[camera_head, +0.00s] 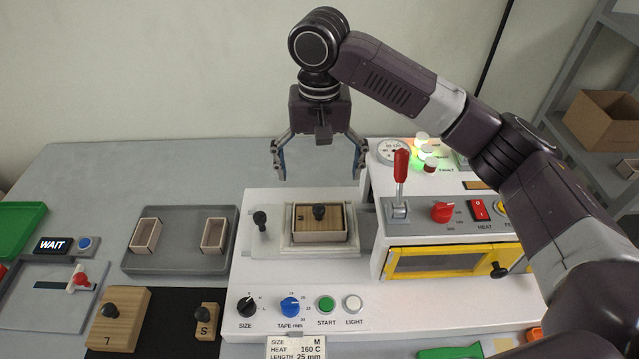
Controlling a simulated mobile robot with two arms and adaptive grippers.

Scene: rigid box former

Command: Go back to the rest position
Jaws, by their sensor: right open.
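My right gripper (320,165) is open and empty. It hangs above the white box-forming machine (240,300), with its fingers pointing down and spread apart. Below it, apart from the fingers, a wooden block with a black knob (319,222) sits in the machine's holder. My right arm comes in from the right side and arches over the machine. My left gripper is not in view.
A grey tray (180,265) with two small open boxes lies left of the machine. Wooden blocks (118,320) with knobs lie on a black mat. A lever with a red handle (401,168) stands upright near my gripper. A shelf holds a cardboard box (602,122).

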